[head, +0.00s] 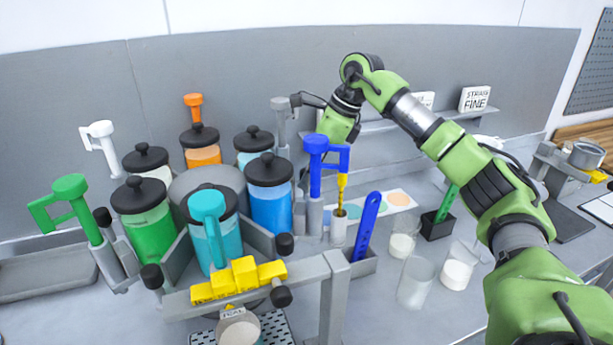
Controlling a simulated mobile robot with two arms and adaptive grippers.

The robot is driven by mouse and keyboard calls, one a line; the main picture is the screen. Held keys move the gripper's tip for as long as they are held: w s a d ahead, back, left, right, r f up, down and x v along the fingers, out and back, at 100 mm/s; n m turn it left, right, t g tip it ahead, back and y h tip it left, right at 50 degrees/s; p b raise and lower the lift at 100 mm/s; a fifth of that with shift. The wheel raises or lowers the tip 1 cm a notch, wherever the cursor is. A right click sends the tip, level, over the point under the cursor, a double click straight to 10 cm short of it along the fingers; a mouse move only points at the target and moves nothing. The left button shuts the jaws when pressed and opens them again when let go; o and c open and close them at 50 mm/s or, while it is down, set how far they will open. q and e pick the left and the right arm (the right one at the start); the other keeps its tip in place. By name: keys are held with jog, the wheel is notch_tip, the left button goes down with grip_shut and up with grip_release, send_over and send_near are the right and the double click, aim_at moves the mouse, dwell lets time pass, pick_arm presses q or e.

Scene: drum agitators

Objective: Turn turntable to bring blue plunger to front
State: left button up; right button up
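The turntable has a grey hub (208,184) ringed by black-lidded jars and coloured plungers. The teal plunger (207,212) is at the front, by the teal jar. The blue plunger (316,165) stands upright at the right side, beside the blue jar (270,205). The green plunger (74,195) is at the left, the white one (101,140) at the back left, the orange one (194,108) at the back. My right gripper (300,99) is at the back right, beside the grey plunger (281,116). Its fingers are small and partly hidden, so contact is unclear. My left gripper is out of view.
A grey front bar with yellow blocks (238,280) crosses before the turntable. Right of it are a holder with a blue scoop (367,225), a white cup with a yellow tool (340,190), and several clear beakers (415,280). A back shelf carries a sign (475,98).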

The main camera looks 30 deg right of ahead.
jog(key=shift+x, duration=1.25)
grip_shut()
jog(key=shift+s+a, duration=0.1)
jog(key=shift+a, duration=0.05)
